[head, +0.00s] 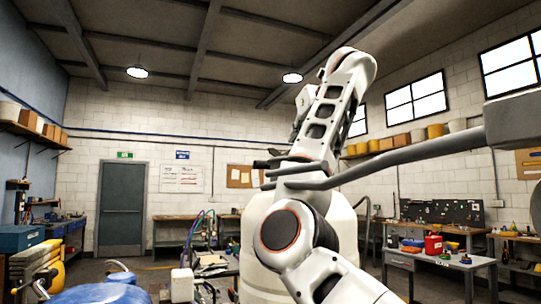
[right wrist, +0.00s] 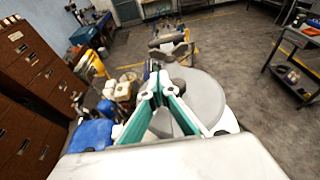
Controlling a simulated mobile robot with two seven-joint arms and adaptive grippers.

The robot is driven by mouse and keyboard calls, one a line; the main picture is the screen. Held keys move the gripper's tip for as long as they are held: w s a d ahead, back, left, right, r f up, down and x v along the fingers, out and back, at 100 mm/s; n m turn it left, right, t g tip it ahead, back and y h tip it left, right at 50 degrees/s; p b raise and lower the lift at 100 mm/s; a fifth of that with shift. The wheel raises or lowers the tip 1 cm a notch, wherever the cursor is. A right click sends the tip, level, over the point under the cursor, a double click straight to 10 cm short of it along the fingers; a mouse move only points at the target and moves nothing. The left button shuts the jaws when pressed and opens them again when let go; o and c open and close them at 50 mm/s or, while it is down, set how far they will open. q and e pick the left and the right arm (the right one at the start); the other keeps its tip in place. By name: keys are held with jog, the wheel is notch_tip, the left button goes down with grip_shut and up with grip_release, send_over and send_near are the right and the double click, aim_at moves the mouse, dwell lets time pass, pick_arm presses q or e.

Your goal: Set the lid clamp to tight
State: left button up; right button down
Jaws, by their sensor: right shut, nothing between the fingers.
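My right gripper (right wrist: 157,72) is shut and empty in the right wrist view, its teal and white fingers meeting at the tips. Beyond and below it is a round grey lid (right wrist: 205,92), partly covered by the fingers. In the head view, my raised right arm fills the middle and hides most of its gripper. A large white tank (head: 342,228) stands behind the arm. A grey bent bar (head: 405,157) crosses in front from the right. I cannot make out the lid clamp or its setting. My left gripper is not in view.
A workbench with a red can (head: 434,245) stands at the right. A blue object (head: 100,293) and yellow items (head: 45,272) are at the lower left. A brown cabinet (right wrist: 35,85) and open grey floor (right wrist: 235,50) show in the right wrist view.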

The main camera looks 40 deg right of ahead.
jog(key=shift+w+r, duration=0.15)
jog(key=shift+r, duration=0.1)
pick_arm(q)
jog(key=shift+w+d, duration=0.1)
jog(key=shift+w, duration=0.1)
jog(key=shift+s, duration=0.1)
pick_arm(e)
jog(key=p, duration=0.3)
send_near(274, 154)
jog(key=x, duration=0.5)
jog(key=shift+w+d, duration=0.1)
jog(key=shift+d, duration=0.25)
jog(key=shift+w+d+f, duration=0.15)
jog(key=shift+w+f, duration=0.15)
jog(key=shift+w, duration=0.2)
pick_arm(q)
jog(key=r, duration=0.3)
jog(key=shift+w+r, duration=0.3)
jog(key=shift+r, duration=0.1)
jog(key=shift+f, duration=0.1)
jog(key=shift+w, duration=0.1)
pick_arm(e)
jog(key=shift+w, duration=0.15)
